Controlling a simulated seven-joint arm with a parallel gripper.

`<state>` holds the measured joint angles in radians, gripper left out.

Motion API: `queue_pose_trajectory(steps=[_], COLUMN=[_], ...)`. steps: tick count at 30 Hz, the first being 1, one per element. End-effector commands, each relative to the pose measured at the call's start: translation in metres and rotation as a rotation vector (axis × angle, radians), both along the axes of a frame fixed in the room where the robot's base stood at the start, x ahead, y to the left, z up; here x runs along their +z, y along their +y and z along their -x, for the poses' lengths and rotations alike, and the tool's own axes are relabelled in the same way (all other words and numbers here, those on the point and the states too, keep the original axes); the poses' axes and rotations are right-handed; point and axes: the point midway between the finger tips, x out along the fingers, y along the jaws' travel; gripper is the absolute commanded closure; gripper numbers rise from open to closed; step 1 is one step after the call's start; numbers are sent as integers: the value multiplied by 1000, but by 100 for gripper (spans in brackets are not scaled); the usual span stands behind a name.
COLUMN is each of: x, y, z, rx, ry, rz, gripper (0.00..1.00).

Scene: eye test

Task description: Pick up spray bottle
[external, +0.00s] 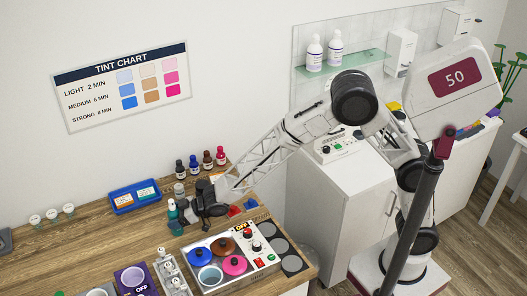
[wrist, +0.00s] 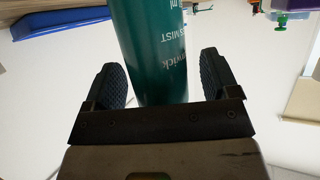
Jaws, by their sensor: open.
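The spray bottle (external: 174,218) is teal and stands on the wooden counter, just left of my gripper (external: 190,208) in the external view. In the wrist view the teal bottle (wrist: 155,50) with white lettering lies between the two dark, ridged finger pads of my gripper (wrist: 163,82). The fingers are open. The bottle sits closer to the left pad, with a visible gap on the right; I cannot tell whether it touches the left pad.
Small dropper bottles (external: 194,164) and a blue tray (external: 135,197) stand behind. A panel with coloured round pots (external: 234,265) is close at the right front. Counter left of the bottle is mostly clear.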

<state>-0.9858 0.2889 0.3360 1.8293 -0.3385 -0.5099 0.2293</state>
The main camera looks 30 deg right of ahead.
Motion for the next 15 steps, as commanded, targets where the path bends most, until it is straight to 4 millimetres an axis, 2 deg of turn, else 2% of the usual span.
queue_pose_trajectory(steps=[9,11,15], x=[0,0,0], y=[0,0,0], z=[0,0,0], rx=[0,0,0], ry=[0,0,0], rz=[0,0,0], gripper=[19,26,48])
